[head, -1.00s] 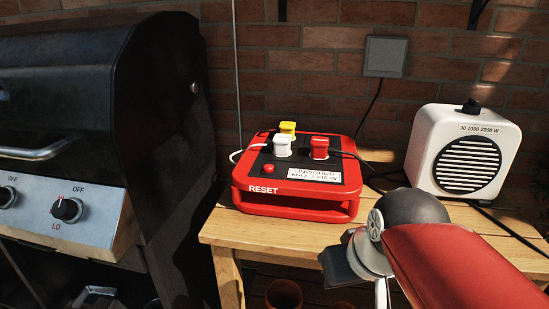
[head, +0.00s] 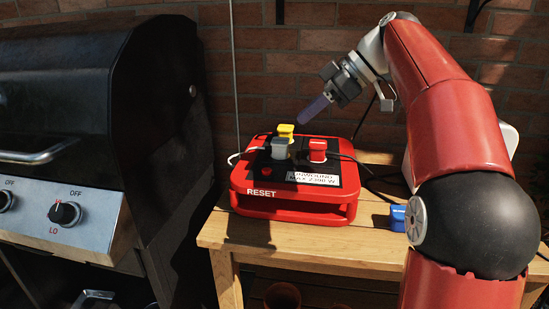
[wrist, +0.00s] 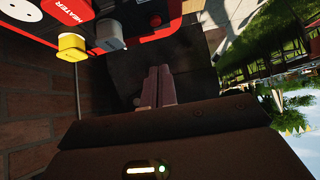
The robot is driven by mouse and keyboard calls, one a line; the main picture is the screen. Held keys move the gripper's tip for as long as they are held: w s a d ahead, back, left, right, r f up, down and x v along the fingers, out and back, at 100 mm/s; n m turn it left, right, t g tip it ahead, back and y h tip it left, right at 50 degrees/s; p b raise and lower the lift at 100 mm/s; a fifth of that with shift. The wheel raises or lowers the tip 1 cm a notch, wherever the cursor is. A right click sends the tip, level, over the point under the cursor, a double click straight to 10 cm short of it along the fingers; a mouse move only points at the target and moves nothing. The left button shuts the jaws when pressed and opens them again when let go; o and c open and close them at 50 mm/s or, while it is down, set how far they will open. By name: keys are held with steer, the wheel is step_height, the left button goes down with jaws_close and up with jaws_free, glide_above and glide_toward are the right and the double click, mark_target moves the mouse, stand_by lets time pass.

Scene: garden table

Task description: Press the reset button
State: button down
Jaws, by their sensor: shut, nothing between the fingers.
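The red power box (head: 290,208) sits on the wooden table, with RESET written on its front edge. The small round red reset button (head: 267,171) is at the front left of its black top panel. A yellow plug (head: 286,130), a white plug (head: 279,148), in shade, and a red plug (head: 317,150) stand in it. My gripper (head: 302,120) is shut and empty, above and behind the plugs, apart from the button.
A black grill (head: 90,90) with knobs stands at the left. A blue object (head: 398,218) lies on the wooden table (head: 300,240) right of the box. My arm largely hides the white heater (head: 509,138). Cables run behind the box along the brick wall.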

steer(key=shift+w, duration=0.1)
stand_by(0.3)
steer(key=b, duration=0.1)
glide_above(267, 170)
steer(key=d, duration=0.1)
steer(key=f, duration=0.7)
steer(key=shift+d+f, duration=0.2)
steer(key=shift+f, duration=0.05)
step_height(267, 170, down, 2)
steer(key=shift+d+f, duration=0.15)
steer(key=shift+f, duration=0.6)
